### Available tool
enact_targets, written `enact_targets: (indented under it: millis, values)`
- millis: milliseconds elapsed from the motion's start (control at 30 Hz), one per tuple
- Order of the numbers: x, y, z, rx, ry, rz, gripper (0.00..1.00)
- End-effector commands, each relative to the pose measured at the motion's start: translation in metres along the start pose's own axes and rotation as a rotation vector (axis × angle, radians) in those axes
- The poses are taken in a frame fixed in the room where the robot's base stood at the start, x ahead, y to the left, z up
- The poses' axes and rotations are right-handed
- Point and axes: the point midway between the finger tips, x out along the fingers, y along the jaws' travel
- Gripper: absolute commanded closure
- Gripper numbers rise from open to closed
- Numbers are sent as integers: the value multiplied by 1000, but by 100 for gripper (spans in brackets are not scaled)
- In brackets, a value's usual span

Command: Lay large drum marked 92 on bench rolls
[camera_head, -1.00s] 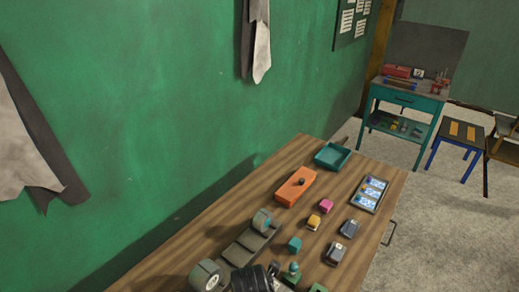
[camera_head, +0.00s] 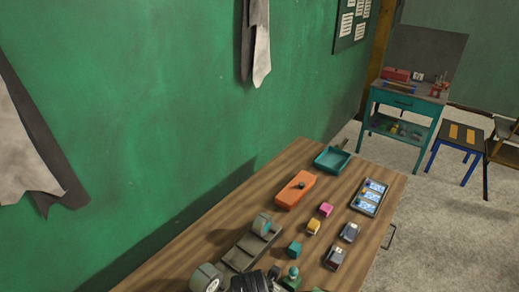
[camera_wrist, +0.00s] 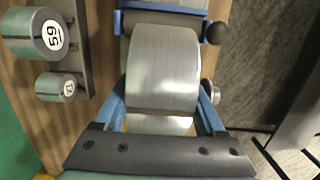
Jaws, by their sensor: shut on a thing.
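A large metallic drum (camera_wrist: 163,72) fills the middle of the wrist view, between the blue fingers of my gripper (camera_wrist: 163,98), which is shut on it. Its number is not visible. Just beyond the drum is a dark roll in a blue frame (camera_wrist: 160,4), seemingly the bench rolls. The drum overlaps them in the picture; I cannot tell whether it touches them. In the head view only a dark part of my arm shows at the bottom edge; the held drum and rolls cannot be made out there.
A grey rack (camera_wrist: 80,20) at the left carries a drum (camera_wrist: 38,34), seemingly marked 59, and a smaller drum (camera_wrist: 56,87). An orange box (camera_head: 295,190), a teal tray (camera_head: 332,159) and several small blocks stand farther along the wooden bench (camera_head: 290,160). A green wall borders it.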

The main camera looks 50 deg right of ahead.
Motion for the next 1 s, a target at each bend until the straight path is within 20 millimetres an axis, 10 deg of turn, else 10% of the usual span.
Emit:
enact_targets:
  millis: [1000]
  values:
    - [13, 0, -1, 0, 0, 0, 100]
